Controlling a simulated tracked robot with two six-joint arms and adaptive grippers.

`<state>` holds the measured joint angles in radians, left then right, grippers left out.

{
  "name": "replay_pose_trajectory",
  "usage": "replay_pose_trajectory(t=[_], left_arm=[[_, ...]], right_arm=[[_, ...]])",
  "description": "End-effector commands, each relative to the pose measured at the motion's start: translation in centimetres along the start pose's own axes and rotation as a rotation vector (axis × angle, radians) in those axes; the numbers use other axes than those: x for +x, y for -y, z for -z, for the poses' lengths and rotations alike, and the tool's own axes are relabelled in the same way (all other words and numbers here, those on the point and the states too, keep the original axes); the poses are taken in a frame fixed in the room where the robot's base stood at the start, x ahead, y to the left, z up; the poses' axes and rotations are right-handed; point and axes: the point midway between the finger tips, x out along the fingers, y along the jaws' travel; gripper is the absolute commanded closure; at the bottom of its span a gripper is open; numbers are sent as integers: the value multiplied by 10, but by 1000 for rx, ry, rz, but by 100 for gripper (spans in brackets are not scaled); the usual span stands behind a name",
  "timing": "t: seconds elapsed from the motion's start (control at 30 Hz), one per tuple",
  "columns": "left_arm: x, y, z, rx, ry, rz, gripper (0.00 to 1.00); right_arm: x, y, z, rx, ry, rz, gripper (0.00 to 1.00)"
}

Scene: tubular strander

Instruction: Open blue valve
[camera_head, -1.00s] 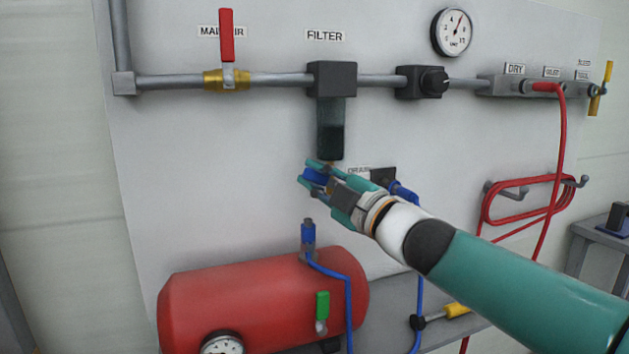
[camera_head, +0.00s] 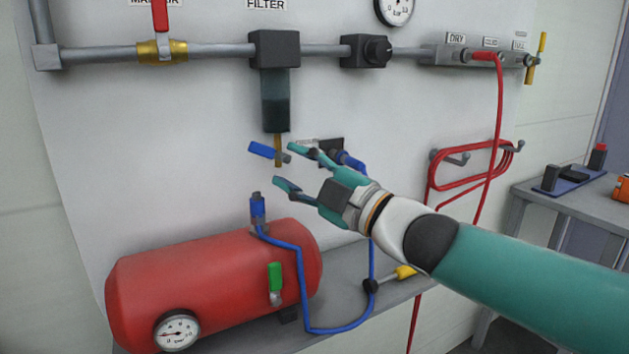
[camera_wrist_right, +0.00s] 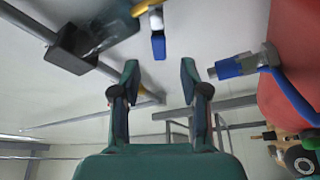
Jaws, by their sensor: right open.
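The blue valve's lever (camera_head: 263,150) sits on a short brass stem (camera_head: 278,155) under the dark filter bowl (camera_head: 275,100). The lever points left, sloping slightly down to the right. My right gripper (camera_head: 285,165) is open and empty, just right of and below the lever, with its fingers apart and pointing left. In the right wrist view, the blue lever (camera_wrist_right: 158,45) lies ahead of the gap between my open fingertips (camera_wrist_right: 160,70), clear of both. My left gripper is out of view.
A red tank (camera_head: 210,280) with a green lever (camera_head: 275,277) stands below. A blue fitting (camera_head: 257,207) and hose (camera_head: 303,290) rise from it, close under my gripper. A black block (camera_head: 325,148) is on the panel behind my fingers. Red hose (camera_head: 470,165) hangs right.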

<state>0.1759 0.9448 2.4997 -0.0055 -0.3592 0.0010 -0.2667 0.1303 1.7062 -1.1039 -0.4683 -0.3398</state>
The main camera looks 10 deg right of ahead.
Motion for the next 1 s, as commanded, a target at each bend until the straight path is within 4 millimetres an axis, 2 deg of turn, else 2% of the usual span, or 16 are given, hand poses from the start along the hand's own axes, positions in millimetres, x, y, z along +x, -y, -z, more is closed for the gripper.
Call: replay_pose_trajectory(t=[0.1, 0.23, 0.4, 0.6, 0.63, 0.77, 0.9, 1.0], left_arm=[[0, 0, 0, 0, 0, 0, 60], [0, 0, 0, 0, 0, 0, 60], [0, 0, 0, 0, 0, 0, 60], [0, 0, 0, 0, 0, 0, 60], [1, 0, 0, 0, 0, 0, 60], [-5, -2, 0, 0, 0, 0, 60], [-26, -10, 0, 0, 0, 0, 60], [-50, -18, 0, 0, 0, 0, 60]], right_arm=[[-22, 0, -1, -1, 2, -2, 55], [-37, 0, -1, 0, 1, 0, 55], [-45, 1, 0, 0, 0, 1, 55], [-45, 1, 0, 0, 0, 1, 55], [-45, 1, 0, 0, 0, 1, 57], [-43, -1, 3, -28, 6, 9, 79], [-37, -6, 16, -191, 38, 59, 100], [-32, -10, 29, -408, 71, 131, 100]])
